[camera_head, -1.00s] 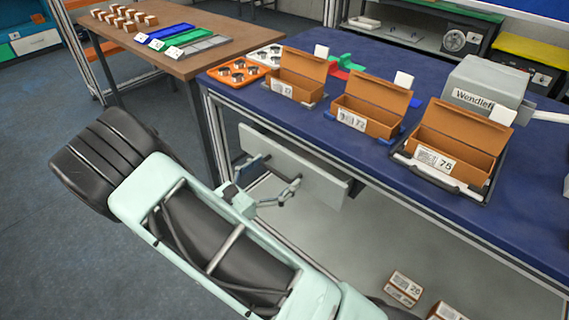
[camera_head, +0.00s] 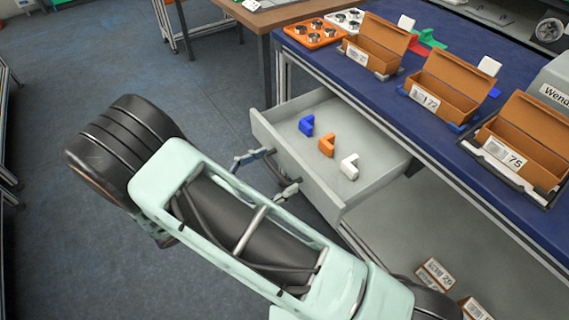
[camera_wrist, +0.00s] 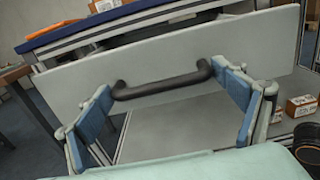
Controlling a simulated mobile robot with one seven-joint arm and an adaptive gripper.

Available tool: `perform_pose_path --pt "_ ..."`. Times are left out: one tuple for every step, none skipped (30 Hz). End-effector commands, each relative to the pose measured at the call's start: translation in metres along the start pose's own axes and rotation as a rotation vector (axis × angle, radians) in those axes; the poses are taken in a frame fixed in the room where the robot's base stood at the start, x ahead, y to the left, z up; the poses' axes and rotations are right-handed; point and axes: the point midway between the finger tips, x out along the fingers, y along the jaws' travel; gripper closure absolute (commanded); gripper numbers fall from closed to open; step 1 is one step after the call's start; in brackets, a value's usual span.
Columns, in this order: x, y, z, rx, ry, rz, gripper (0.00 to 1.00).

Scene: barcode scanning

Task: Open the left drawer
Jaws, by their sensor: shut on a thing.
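The grey drawer (camera_head: 375,152) under the blue table is pulled well out in the head view. A blue, an orange (camera_head: 327,145) and a white angled block lie on its floor. My gripper (camera_head: 267,172) is at the outer side of the drawer front. In the wrist view, the drawer front (camera_wrist: 175,55) fills the middle and carries a dark bar handle (camera_wrist: 165,86). The blue-padded fingers are at the two ends of the handle, shut on it lengthwise.
The blue table (camera_head: 395,105) holds open brown boxes (camera_head: 448,90) and an orange tray (camera_head: 317,32). Small labelled boxes (camera_head: 435,272) lie on a lower level at the bottom right. The floor (camera_head: 95,75) left of the drawer is clear.

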Motion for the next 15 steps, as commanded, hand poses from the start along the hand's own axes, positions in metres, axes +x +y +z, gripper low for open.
perform_pose_path --pt "-0.0011 -0.0022 -0.0007 -0.003 -0.001 -0.006 0.55" --pt "-0.0016 -0.0023 -0.0007 -0.003 -0.001 -0.006 0.55" --pt "-0.0021 -0.0024 -0.0007 -0.003 -0.001 -0.006 0.55" --pt "-0.0023 -0.0025 -0.0008 -0.003 -0.001 -0.007 0.55" --pt "-0.0024 -0.0025 -0.0008 -0.003 -0.001 -0.007 0.55" --pt "-0.0024 -0.0025 -0.0008 -0.003 -0.001 -0.007 0.55" --pt "-0.0024 -0.0026 -0.0008 -0.003 0.000 -0.007 0.55" --pt "-0.0023 -0.0026 -0.0008 -0.003 0.000 -0.007 0.55" --pt "-0.0023 -0.0026 -0.0008 -0.003 0.000 -0.007 0.55" --pt "-0.0023 -0.0026 -0.0009 -0.003 0.000 -0.007 0.55" --pt "-0.0023 -0.0026 -0.0009 -0.003 0.000 -0.007 0.55" --pt "-0.0022 -0.0027 -0.0009 -0.003 0.000 -0.007 0.55" --pt "-0.0022 -0.0027 -0.0009 -0.003 0.000 -0.007 0.11" --pt "-0.0022 -0.0027 -0.0009 -0.003 0.000 -0.007 0.07" --pt "-0.0023 -0.0026 -0.0009 -0.003 0.000 -0.007 0.06"
